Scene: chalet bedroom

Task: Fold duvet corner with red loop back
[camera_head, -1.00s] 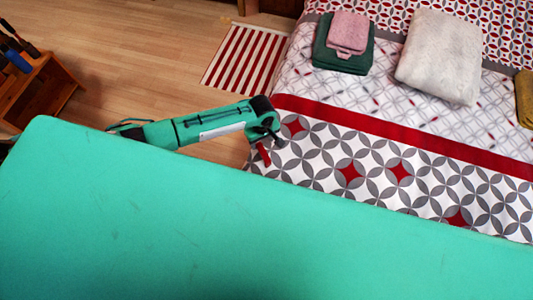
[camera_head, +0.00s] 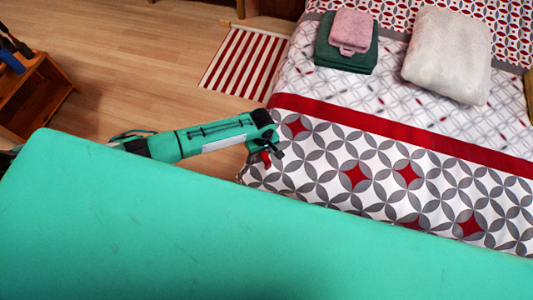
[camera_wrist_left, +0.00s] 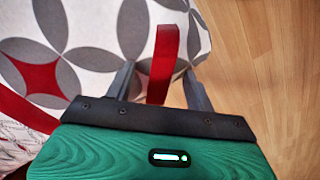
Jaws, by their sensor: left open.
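The duvet (camera_head: 330,160) lies on the bed, white with grey petal shapes, red diamonds and a red band. Its near left corner hangs by the bed's edge. A red loop (camera_wrist_left: 162,55) sticks out from that corner in the left wrist view; in the head view it is small and partly hidden by my gripper. My left gripper (camera_head: 274,147) is at the corner, over the loop. In the left wrist view, the gripper (camera_wrist_left: 160,72) is open, with the loop between its two grey fingers. A gap shows on each side of the loop. My right gripper is out of view.
A pink folded towel (camera_head: 351,30) lies on a green one (camera_head: 345,58) on the bed, beside a white cushion-like bundle (camera_head: 447,55). A striped red-white rug (camera_head: 245,62) and bare wood floor (camera_head: 150,60) lie left of the bed. A wooden stand (camera_head: 35,95) is far left.

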